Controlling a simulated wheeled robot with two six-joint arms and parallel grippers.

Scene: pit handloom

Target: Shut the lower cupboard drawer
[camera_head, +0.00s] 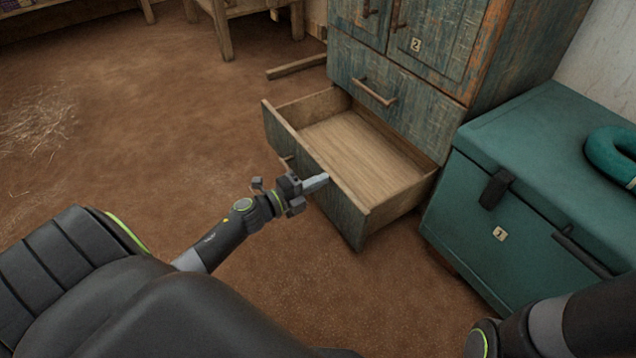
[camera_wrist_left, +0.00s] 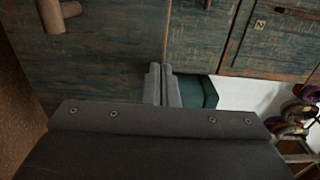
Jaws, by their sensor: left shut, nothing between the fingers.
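The lower cupboard drawer (camera_head: 385,165) is pulled well out of the blue-green wooden cupboard (camera_head: 420,70), and its wooden inside looks empty. My left gripper (camera_head: 318,182) is shut and empty, with its fingertips at the drawer's front panel near the top edge; I cannot tell whether they touch it. In the left wrist view the shut fingers (camera_wrist_left: 163,85) point at blue-green boards, with a wooden handle (camera_wrist_left: 60,14) at the upper left. Part of the drawer's front is hidden behind my left gripper. My right gripper is out of view; only part of that arm shows at the lower right.
A teal chest (camera_head: 535,185) labelled 1 stands close to the right of the drawer, with a teal ring-shaped object (camera_head: 610,150) on its lid. The upper drawer (camera_head: 400,105) is shut. The earthen floor (camera_head: 150,130) to the left is mostly clear, with some straw.

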